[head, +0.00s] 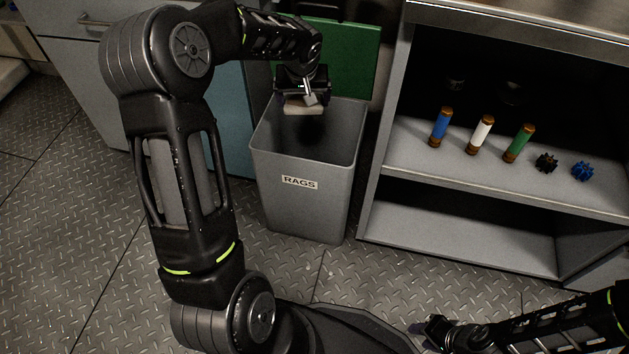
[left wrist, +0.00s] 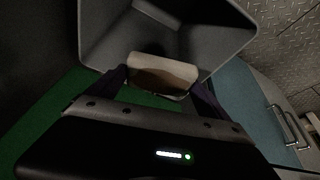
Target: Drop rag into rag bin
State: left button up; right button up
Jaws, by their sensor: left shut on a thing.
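The rag bin (head: 299,209) is a grey open-topped bin labelled RAGS, standing upright on the floor. My left gripper (head: 303,104) is over the bin's opening near its back rim, shut on a pale beige rag (head: 305,108). In the left wrist view the rag (left wrist: 162,72) is pinched between the two fingertips, with the bin's inner wall (left wrist: 220,35) behind it. My right gripper (head: 436,334) is at the bottom right of the head view, low and away from the bin. Its jaws are too dark and small to read.
A grey shelf unit (head: 460,190) stands right of the bin, holding blue, white and green cylinders and two small gear-like parts. A green panel (head: 345,55) is behind the bin, and a teal panel (head: 228,120) is to its left. Floor in front is clear.

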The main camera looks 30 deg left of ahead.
pick_arm(q)
notch_tip(320, 180, down, 6)
jog(key=b, duration=0.4)
dwell(0.4)
jog(key=o, duration=1.3)
